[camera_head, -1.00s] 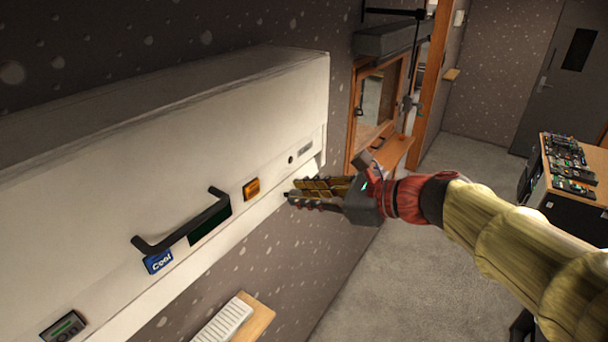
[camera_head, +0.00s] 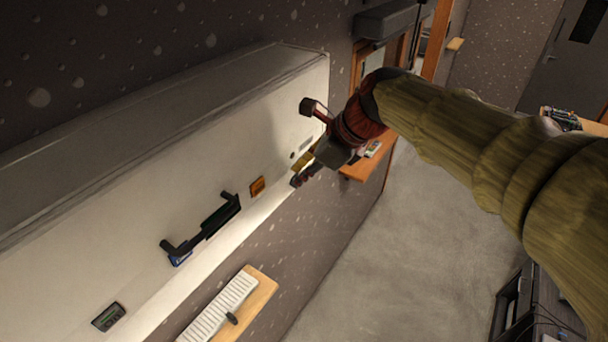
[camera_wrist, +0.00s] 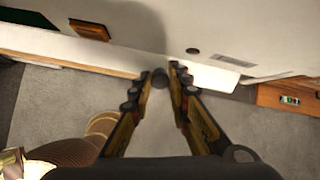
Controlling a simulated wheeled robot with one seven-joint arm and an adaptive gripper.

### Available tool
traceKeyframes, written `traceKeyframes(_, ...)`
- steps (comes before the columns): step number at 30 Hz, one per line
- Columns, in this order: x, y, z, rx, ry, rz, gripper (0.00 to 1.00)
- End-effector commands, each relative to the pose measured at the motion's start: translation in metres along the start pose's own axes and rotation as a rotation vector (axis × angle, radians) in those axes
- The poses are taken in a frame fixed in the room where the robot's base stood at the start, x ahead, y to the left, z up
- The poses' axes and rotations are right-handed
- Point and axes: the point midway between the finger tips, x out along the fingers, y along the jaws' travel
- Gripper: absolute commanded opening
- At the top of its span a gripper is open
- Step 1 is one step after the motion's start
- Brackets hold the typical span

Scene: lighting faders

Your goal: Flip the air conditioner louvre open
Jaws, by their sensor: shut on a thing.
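The white air conditioner (camera_head: 140,195) is a long box on the dark wall. It has an orange square (camera_head: 257,187) and a black bar handle (camera_head: 200,228) on its front. My gripper (camera_head: 298,172) is at the far end of that edge, partly hidden by my wrist in the head view. In the wrist view my fingers (camera_wrist: 160,80) close around a small dark round knob (camera_wrist: 159,77) beside the louvre strip. How the knob joins the strip is unclear.
A white slatted panel on a wooden shelf (camera_head: 262,290) is below the unit. A wooden ledge (camera_head: 368,158) stands out from the wall beyond my gripper. A dark rack (camera_head: 545,310) is at lower right. The grey carpet (camera_head: 400,260) between is clear.

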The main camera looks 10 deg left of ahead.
Motion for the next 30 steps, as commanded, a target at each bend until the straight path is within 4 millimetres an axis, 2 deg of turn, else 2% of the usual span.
traceKeyframes(9,-0.0020,-0.0016,0.0053,0.000,0.078,0.020,0.00)
traceKeyframes(22,-0.0026,-0.0016,0.0058,0.000,0.085,0.023,0.00)
traceKeyframes(23,-0.0026,-0.0016,0.0058,0.000,0.085,0.023,0.19)
traceKeyframes(30,-0.0025,-0.0014,0.0056,0.000,0.085,0.023,0.33)
